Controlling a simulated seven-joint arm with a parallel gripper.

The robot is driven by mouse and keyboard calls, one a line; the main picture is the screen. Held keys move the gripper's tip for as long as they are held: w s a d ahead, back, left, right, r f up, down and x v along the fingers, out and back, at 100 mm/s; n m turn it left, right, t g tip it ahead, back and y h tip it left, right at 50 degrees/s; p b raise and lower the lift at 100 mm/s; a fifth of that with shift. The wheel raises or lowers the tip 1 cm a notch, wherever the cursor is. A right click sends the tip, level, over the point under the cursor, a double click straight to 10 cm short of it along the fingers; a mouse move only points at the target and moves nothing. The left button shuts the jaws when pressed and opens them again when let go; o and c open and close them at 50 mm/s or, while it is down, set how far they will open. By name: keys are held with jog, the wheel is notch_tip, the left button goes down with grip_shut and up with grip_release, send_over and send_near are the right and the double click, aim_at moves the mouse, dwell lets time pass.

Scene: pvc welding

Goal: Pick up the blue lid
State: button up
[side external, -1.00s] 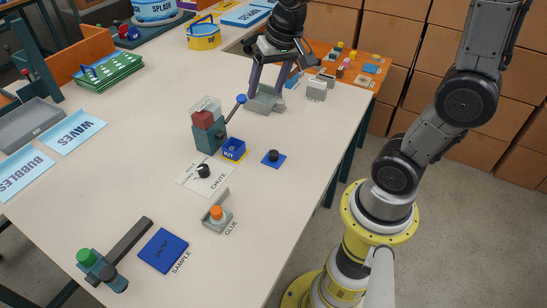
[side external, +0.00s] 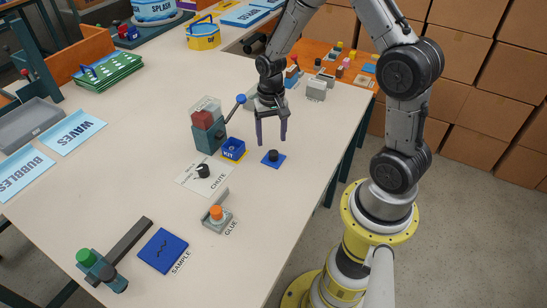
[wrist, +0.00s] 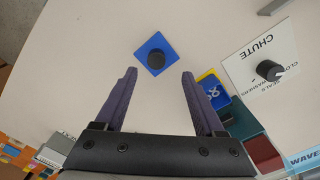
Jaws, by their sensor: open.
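The blue lid (side external: 273,159) is a small flat blue square with a round black knob on top. It lies flat on the table, right of the blue kit box (side external: 233,149). In the wrist view the lid (wrist: 156,54) shows just beyond and between my fingertips, turned like a diamond. My gripper (side external: 272,143) is open and empty, pointing down above the table, a little behind the lid. In the wrist view its two purple fingers (wrist: 158,72) are spread wide, with nothing between them.
A teal dispenser with a red block (side external: 207,128) and a blue-knobbed lever stands left of my gripper. The chute card with a black knob (side external: 204,172) and the glue station (side external: 217,215) are nearer the front. The table right of the lid is clear.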

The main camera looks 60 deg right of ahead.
aim_at(274, 152)
jog(key=shift+s+d+f, duration=0.1)
jog(key=shift+s+f, duration=0.05)
jog(key=shift+f, duration=1.3)
jog(key=shift+s+d+f, duration=0.1)
jog(key=shift+f, duration=1.35)
grip_shut()
